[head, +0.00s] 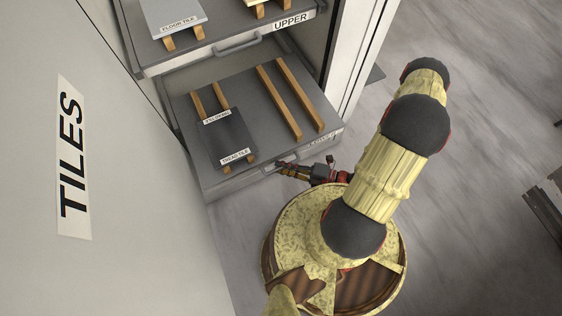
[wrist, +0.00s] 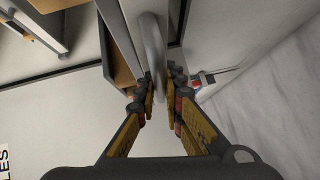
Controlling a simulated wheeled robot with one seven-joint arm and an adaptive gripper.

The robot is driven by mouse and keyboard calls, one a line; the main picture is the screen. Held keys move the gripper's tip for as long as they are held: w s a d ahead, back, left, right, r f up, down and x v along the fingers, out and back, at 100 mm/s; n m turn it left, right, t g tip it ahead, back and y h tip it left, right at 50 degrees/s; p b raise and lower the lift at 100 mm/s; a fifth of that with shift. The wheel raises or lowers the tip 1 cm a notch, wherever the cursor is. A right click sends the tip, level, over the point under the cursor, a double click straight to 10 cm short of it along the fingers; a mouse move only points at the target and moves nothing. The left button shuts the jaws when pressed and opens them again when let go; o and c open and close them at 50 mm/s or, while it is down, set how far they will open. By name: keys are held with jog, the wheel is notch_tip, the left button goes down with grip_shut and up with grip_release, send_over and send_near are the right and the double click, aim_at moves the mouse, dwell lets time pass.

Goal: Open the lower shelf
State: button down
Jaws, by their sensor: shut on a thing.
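The lower shelf (head: 244,92) is a grey pull-out drawer, standing well out of the cabinet in the head view. A dark tile (head: 228,138) lies on two wooden battens at its left, and two bare battens (head: 290,98) lie at its right. My gripper (head: 285,168) is at the middle of the shelf's front face. In the wrist view, my gripper's fingers (wrist: 161,95) are closed around the grey bar handle (wrist: 152,45), one on each side. The handle is mostly hidden by the gripper in the head view.
The upper shelf (head: 225,35) hangs above and behind, with a floor tile (head: 178,16) on battens. A large pale panel marked TILES (head: 120,150) stands close on the left. A cabinet side wall (head: 350,60) is at the right.

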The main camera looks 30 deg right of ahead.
jog(key=c, duration=2.2)
grip_release()
jog(key=shift+o, duration=0.2)
jog(key=shift+d, duration=0.1)
jog(key=v, duration=1.2)
